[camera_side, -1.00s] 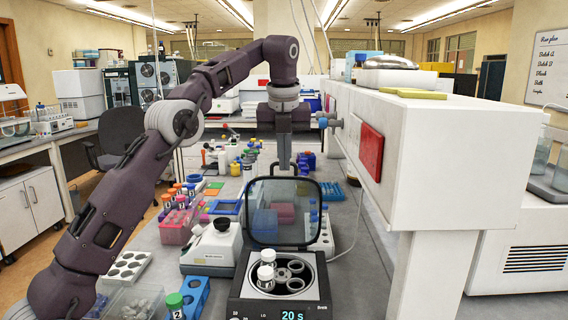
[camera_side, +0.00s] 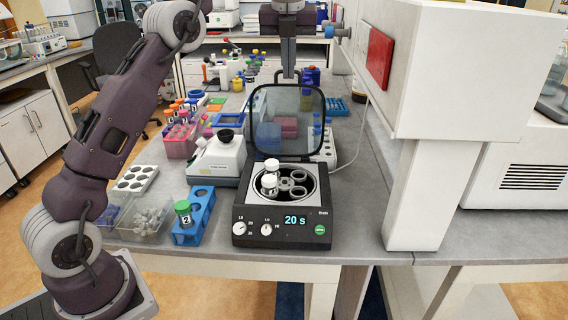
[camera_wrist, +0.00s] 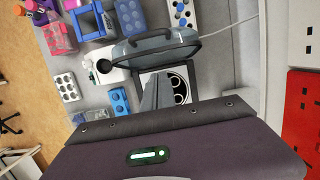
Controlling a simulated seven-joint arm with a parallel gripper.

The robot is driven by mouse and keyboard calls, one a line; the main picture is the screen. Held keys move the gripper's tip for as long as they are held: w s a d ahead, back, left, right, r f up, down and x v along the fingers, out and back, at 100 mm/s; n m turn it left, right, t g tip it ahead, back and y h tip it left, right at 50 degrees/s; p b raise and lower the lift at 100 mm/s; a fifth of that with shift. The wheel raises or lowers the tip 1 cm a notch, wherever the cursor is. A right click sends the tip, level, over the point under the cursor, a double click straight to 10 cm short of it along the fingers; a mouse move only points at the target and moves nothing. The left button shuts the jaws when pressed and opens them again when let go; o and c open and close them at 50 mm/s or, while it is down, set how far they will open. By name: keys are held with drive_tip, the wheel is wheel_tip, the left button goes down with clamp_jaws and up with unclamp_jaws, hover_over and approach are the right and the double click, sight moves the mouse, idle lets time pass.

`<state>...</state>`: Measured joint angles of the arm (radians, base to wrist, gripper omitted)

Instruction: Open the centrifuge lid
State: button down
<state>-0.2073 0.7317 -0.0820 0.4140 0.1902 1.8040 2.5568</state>
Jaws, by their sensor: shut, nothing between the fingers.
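The centrifuge (camera_side: 283,205) is a black box near the front edge of the bench. My gripper (camera_side: 288,74) is shut and empty, pointing down just above and behind the lid's top edge. I cannot tell whether it touches the lid. In the wrist view the lid (camera_wrist: 155,46) shows beyond my fingers, with part of the rotor (camera_wrist: 180,86) below it.
A blue rack (camera_side: 196,215) with a green-capped tube stands left of the centrifuge, beside a clear bin (camera_side: 146,218). A white device (camera_side: 215,158) stands behind left. A white shelf unit (camera_side: 440,80) rises at the right. The bench right of the centrifuge is bare.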

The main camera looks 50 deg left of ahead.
drive_tip(key=s+d+f, duration=0.6)
drive_tip(key=s+d, duration=0.5)
drive_tip(key=s+d+f+t+y, duration=0.1)
drive_tip(key=s+d+f, duration=0.2)
drive_tip(key=f, duration=0.3)
drive_tip(key=s+d+f+t+y, duration=0.1)
drive_tip(key=s+d+f, duration=0.1)
drive_tip(key=f, duration=0.5)
drive_tip(key=s+a+r+n+t+h, duration=0.1)
drive_tip(key=s+r+n+h, duration=0.1)
drive_tip(key=s+r+n, duration=0.3)
drive_tip(key=s+a+r+n+h, duration=0.1)
drive_tip(key=s+r+n, duration=0.4)
drive_tip(key=s+n, duration=0.9)
drive_tip(key=a+n, duration=0.1)
drive_tip(key=n, duration=0.6)
drive_tip(key=shift+a+r+n+t+h, duration=0.25)
drive_tip(key=shift+r+n+t+h, duration=0.1)
drive_tip(key=shift+n+t+h, duration=0.05)
